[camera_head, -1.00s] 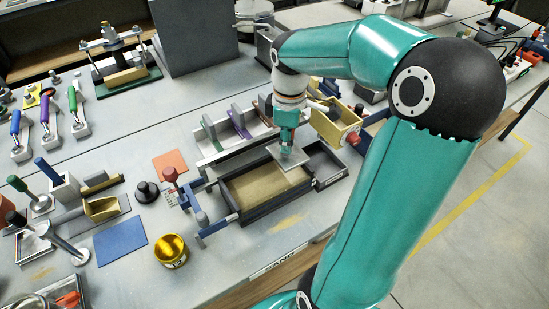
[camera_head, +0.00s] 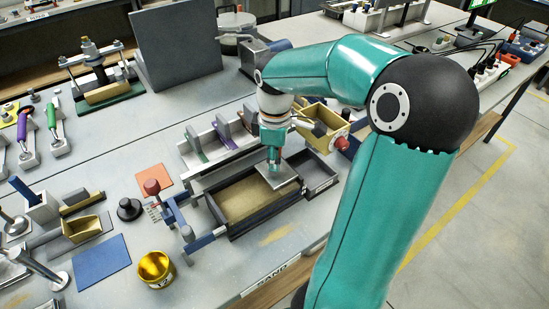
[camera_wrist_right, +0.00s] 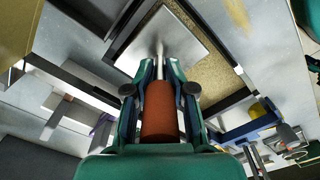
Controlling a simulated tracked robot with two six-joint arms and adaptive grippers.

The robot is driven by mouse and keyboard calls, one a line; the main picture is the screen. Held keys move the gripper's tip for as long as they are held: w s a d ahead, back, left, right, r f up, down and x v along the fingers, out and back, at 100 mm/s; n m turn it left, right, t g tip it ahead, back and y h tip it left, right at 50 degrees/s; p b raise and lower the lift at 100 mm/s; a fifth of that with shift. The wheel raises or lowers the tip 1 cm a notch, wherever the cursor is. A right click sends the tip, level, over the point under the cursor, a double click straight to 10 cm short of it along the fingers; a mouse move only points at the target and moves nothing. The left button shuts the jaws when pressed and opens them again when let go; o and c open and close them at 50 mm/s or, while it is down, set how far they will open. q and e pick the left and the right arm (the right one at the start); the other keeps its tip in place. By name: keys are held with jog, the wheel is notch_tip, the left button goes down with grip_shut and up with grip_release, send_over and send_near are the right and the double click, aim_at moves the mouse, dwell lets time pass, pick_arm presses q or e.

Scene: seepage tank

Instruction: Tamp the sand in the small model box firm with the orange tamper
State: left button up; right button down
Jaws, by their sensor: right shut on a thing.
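The small model box (camera_head: 265,220) is a dark, low tray with tan sand (camera_head: 243,200) in it, and the box also shows in the wrist view (camera_wrist_right: 85,88). My right gripper (camera_head: 273,152) is shut on the orange handle of the tamper (camera_head: 279,174), clear in the wrist view (camera_wrist_right: 160,118). The tamper's flat square metal plate (camera_wrist_right: 178,45) is over the right back corner of the box. I cannot tell whether the plate touches the sand or the rim. The left gripper is not in view.
A small dark compartment (camera_head: 316,171) adjoins the box's right side. A yellow bin (camera_head: 325,127) and a grey divided rack (camera_head: 215,143) stand behind. A gold cup (camera_head: 156,269) and blue mat (camera_head: 102,262) lie nearer.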

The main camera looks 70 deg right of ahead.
jog(key=shift+f+b, duration=1.1)
jog(key=shift+f, duration=0.25)
jog(key=shift+a+f, duration=0.1)
jog(key=shift+f, duration=0.1)
dwell(0.6)
notch_tip(320, 180, up, 4)
jog(key=p, duration=0.3)
jog(key=shift+r, duration=0.15)
dwell(0.6)
